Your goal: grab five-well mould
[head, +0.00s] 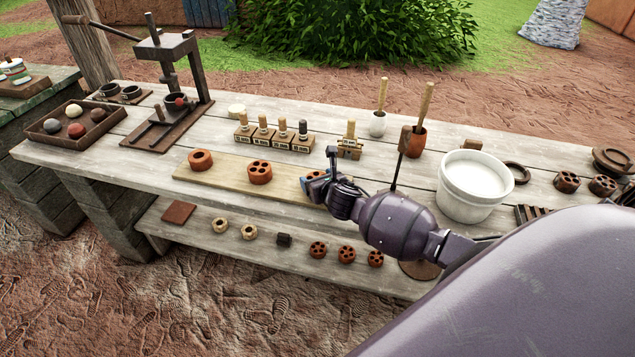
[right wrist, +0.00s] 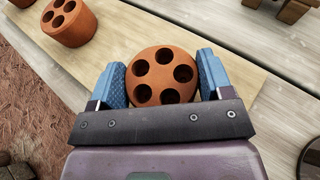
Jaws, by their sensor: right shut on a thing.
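The five-well mould (right wrist: 163,76) is a round orange clay block with dark round wells in its top. It sits at the right part of a pale wooden board (right wrist: 235,75). My right gripper (right wrist: 162,66) is shut on it, with one blue pad against each side. In the head view the right gripper (head: 316,187) reaches the board's right end from the right and hides most of the mould. My left gripper is not in view.
Another orange mould with several wells (head: 259,172) and a one-hole mould (head: 200,160) stand left on the board. A white bucket (head: 474,186) is to the right. Stamps (head: 282,135) stand behind. More small moulds (head: 346,254) lie on the lower shelf.

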